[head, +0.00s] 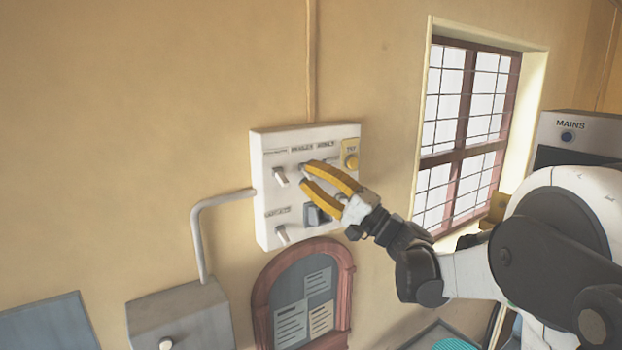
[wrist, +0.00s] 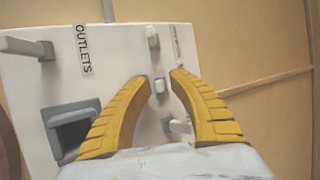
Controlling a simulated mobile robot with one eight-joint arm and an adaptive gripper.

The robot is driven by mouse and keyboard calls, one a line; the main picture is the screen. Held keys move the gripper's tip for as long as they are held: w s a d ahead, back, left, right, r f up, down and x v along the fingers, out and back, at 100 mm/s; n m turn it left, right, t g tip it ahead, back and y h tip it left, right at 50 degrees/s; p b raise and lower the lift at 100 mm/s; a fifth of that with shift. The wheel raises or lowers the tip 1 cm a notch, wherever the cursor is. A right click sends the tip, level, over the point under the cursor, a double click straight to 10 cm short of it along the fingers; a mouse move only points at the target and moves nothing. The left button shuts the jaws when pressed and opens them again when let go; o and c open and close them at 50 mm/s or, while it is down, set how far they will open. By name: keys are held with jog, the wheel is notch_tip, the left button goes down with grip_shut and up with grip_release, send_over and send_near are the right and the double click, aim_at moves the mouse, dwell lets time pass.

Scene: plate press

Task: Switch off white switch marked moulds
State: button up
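A white switch panel (head: 262,190) is fixed to the wall, and it fills much of the wrist view (wrist: 110,70). Its top row has small labels; the one that seems to read moulds (head: 325,144) is at the upper right, beside the yellow button. My gripper (head: 303,173) is at the panel's face with its yellow fingers apart. In the wrist view the fingertips (wrist: 163,76) stand on either side of a small white switch (wrist: 159,86). I cannot tell whether they touch it, nor read its label. My fingers hide part of the top row.
White levers (head: 280,178) and (head: 282,235) stick out at the panel's left; one is by the outlets label (wrist: 84,50). A yellow button (head: 350,161), noticeboard (head: 303,300), window (head: 465,125) and mains box (head: 575,130) are around.

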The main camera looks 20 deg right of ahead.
dwell(0.3)
jog(key=v, duration=1.2)
jog(key=s+a+f+n+g+h+b, duration=0.1)
jog(key=s+a+f+g+h+b, duration=0.15)
jog(key=a+f+b, duration=0.55)
jog(key=s+a+f+n+g+h+b, duration=0.1)
jog(key=s+a+f+g+h+b, duration=0.2)
jog(key=f, duration=0.8)
jog(key=s+a+f+n+g+h+b, duration=0.15)
jog(key=s+a+f+b, duration=0.35)
jog(key=f, duration=0.5)
jog(key=s+d+f+n+h+b, duration=0.1)
jog(key=s+d+f+h+b, duration=0.2)
jog(key=f, duration=0.4)
jog(key=s+d+f+n+g+h+b, duration=0.1)
jog(key=s+d+f+h+b, duration=0.1)
jog(key=s+f+b, duration=0.3)
jog(key=s+d+f+n+g+h+b, duration=0.1)
jog(key=s+d+f+n+h+b, duration=0.1)
jog(key=f+b, duration=0.3)
notch_tip(320, 180, down, 4)
jog(key=shift+s+d+f+h+b, duration=0.1)
jog(key=shift+s+d+h+b, duration=0.25)
jog(key=shift+s+d+h, duration=0.5)
